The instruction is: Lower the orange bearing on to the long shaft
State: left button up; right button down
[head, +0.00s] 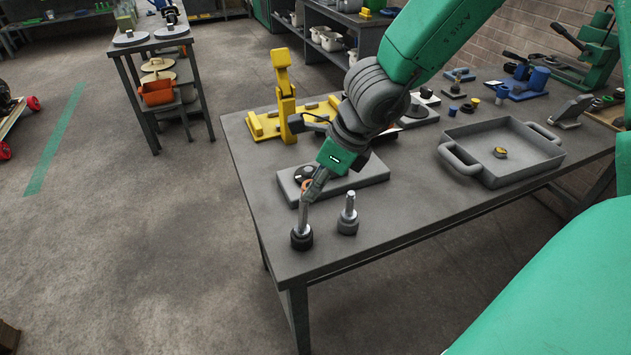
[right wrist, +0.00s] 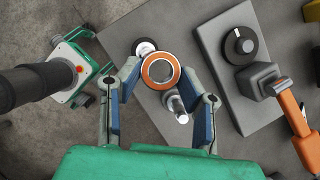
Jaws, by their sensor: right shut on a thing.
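The orange bearing (right wrist: 160,71) is a ring held between the fingertips of my right gripper (head: 308,187). Only a small orange piece of it (head: 305,185) shows in the head view. The gripper points down near the top of the left shaft (head: 302,222), which stands upright in a black base and looks like the long one. A shorter-looking shaft (head: 349,208) stands upright to its right. In the right wrist view, a dark base (right wrist: 146,46) and a metal shaft (right wrist: 179,108) show beside the ring. I cannot tell whether the ring surrounds a shaft end. My left gripper is not in view.
A grey slab (head: 362,178) with a black round part lies behind the shafts. A yellow fixture (head: 284,85) stands farther back. A grey tray (head: 540,157) with a small brass-coloured part sits at the right. The table's front left corner is clear.

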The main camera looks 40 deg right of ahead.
jog(key=shift+a+r, duration=0.3)
jog(key=shift+a, duration=0.55)
jog(key=shift+w+r, duration=0.1)
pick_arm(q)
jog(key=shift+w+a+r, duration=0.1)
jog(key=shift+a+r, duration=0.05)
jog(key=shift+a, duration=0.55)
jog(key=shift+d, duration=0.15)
pick_arm(e)
jog(key=shift+d, duration=0.15)
